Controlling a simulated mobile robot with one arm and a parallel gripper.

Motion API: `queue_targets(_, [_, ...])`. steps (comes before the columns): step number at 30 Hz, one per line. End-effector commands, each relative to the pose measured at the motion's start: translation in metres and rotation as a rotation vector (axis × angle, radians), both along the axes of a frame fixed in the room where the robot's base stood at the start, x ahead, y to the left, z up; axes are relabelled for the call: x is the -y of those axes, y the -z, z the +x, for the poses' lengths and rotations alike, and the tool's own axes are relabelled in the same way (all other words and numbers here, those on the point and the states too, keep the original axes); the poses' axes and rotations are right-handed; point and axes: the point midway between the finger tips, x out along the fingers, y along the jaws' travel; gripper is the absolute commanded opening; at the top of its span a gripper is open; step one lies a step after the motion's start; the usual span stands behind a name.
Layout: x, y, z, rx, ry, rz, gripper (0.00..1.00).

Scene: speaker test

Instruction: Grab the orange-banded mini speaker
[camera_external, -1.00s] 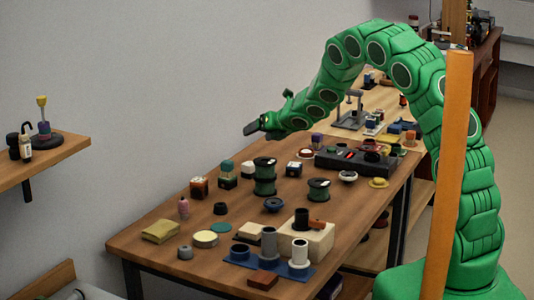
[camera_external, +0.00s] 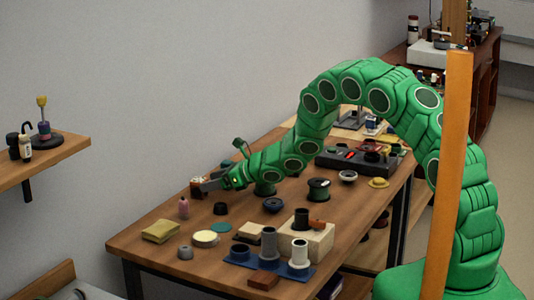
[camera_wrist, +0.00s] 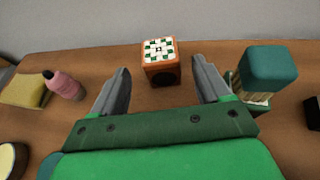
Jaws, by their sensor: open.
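The orange-banded mini speaker (camera_wrist: 160,66) is a small cube with orange sides, a dark round cone on its front and a white-and-green patterned top. It stands upright on the wooden table (camera_external: 150,238). In the wrist view it is centred ahead of my gripper (camera_wrist: 161,72), which is open and empty. One finger shows on each side of the speaker, with a gap on both sides. How deep the speaker lies between the fingertips I cannot tell.
A teal-topped block (camera_wrist: 268,70) stands close to the right finger. A pink bottle (camera_wrist: 64,84) and a yellow block (camera_wrist: 22,91) are at the left. A green-wound spool (camera_external: 318,188) and several small items crowd the table. The wall is behind.

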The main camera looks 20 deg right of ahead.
Motion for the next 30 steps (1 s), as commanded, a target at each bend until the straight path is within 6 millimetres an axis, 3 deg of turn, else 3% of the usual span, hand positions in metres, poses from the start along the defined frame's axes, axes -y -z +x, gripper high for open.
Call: queue_targets(30, [-0.054, 0.026, 0.038, -0.001, 0.001, -0.001, 0.77])
